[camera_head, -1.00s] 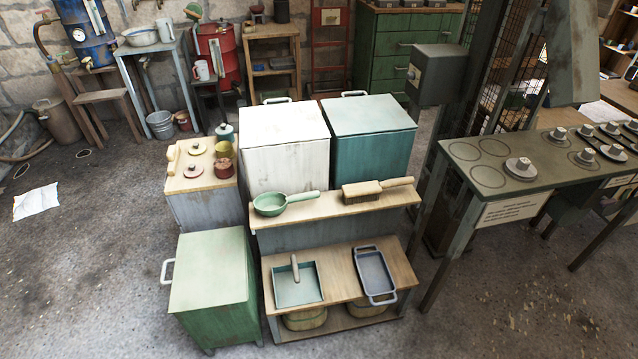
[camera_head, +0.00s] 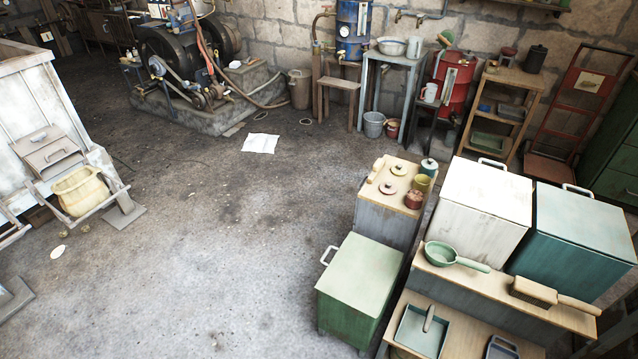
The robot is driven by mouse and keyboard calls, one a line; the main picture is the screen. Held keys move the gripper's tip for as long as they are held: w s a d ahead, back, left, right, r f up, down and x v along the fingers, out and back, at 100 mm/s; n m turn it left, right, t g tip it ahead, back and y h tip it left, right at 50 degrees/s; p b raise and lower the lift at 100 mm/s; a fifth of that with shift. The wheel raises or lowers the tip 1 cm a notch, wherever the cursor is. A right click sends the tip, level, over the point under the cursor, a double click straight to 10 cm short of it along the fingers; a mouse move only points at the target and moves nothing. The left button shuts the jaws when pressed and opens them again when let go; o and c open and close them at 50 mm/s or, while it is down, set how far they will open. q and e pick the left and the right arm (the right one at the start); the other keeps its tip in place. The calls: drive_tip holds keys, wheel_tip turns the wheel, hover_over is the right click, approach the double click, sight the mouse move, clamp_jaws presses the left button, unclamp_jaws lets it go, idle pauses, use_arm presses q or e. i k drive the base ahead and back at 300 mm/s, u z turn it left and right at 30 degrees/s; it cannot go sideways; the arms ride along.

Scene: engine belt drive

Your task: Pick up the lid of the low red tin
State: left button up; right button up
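A low red tin (camera_head: 413,200) stands at the front right corner of a small pale wooden-topped cabinet. A flat round red piece with a pale knob (camera_head: 388,188) lies on the same top, just left of the tin, and looks like a lid. A similar yellowish piece with a knob (camera_head: 399,169) lies behind it. A yellow-green tin (camera_head: 422,183) and a blue tin with a knobbed lid (camera_head: 429,167) stand behind the red tin. Whether the red tin is covered is too small to tell. Neither of my grippers shows.
A green chest (camera_head: 358,278) stands in front of the cabinet (camera_head: 385,222). White (camera_head: 485,205) and teal (camera_head: 575,235) chests stand to its right, behind a stepped bench with a green pan (camera_head: 440,253) and a brush (camera_head: 535,291). The floor (camera_head: 220,240) left of the cabinet is open.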

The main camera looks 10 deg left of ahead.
sight(389, 189)
drive_tip(key=u, duration=1.1)
drive_tip(key=i, duration=4.1)
drive_tip(key=z, duration=4.75)
drive_tip(key=i, duration=1)
drive_tip(key=u, duration=0.05)
